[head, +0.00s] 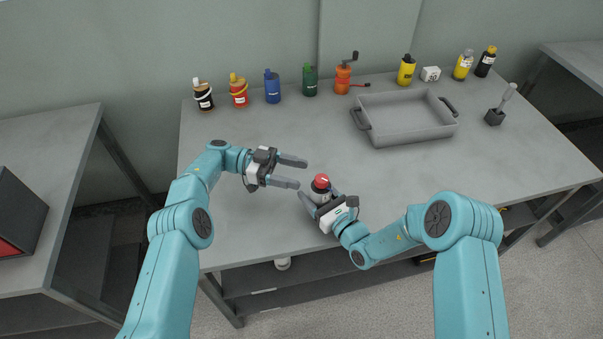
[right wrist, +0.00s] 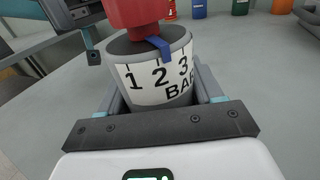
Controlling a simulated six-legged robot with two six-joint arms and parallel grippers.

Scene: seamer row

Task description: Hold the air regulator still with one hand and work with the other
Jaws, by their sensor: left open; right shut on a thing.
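The air regulator (head: 320,188) stands near the front edge of the table, with a red knob on top of a grey body. In the right wrist view the regulator (right wrist: 152,84) shows a white scale band with 1, 2, 3 and BAR, and a blue pointer (right wrist: 159,46) near the 2. My right gripper (head: 321,200) is shut on the regulator's body, a finger on each side. My left gripper (head: 296,173) is open and empty, to the left of the regulator and apart from it. The regulator's base is hidden by my right gripper.
A grey tray (head: 412,138) with two handles lies at the back right. Several bottles and an orange hand-crank device (head: 343,78) line the back edge. A brush in a dark block (head: 495,116) stands at the right. The table's middle is clear.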

